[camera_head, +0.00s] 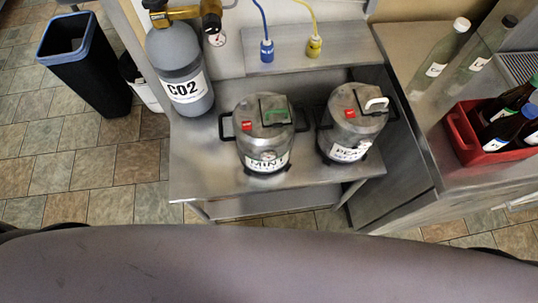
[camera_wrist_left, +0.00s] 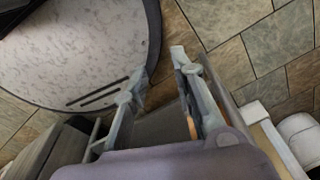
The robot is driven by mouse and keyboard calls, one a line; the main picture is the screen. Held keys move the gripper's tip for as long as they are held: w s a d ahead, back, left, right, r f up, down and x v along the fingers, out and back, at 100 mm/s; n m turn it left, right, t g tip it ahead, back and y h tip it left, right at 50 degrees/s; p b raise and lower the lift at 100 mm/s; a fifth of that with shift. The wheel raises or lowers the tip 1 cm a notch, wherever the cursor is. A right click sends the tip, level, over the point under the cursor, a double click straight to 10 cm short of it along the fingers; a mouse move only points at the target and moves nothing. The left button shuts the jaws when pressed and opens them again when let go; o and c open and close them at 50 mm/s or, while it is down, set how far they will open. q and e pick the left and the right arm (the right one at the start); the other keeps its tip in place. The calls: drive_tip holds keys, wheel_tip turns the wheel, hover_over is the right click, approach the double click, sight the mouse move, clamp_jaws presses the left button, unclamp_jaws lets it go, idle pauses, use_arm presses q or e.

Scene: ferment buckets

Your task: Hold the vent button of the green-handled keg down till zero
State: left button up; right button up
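The green-handled keg (camera_head: 264,135) stands upright on the steel bench in the head view, a little left of the middle. A small round dial seems to sit above the label, too small to read. My left gripper (camera_wrist_left: 158,66) shows only in the left wrist view, with its fingers apart and nothing between them, above the tiled floor. The keg is not in that view. My right gripper is in neither view.
A second keg (camera_head: 350,130) with a white handle stands close on the right. A CO2 cylinder (camera_head: 178,70) with a gauge (camera_head: 217,40) stands behind left. Blue (camera_head: 266,50) and yellow (camera_head: 314,46) hose connectors lie behind. A red bottle crate (camera_head: 463,138) is far right.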

use_arm(q)
clamp_jaws()
drive_tip(key=shift+a, duration=0.1)
idle(1.2)
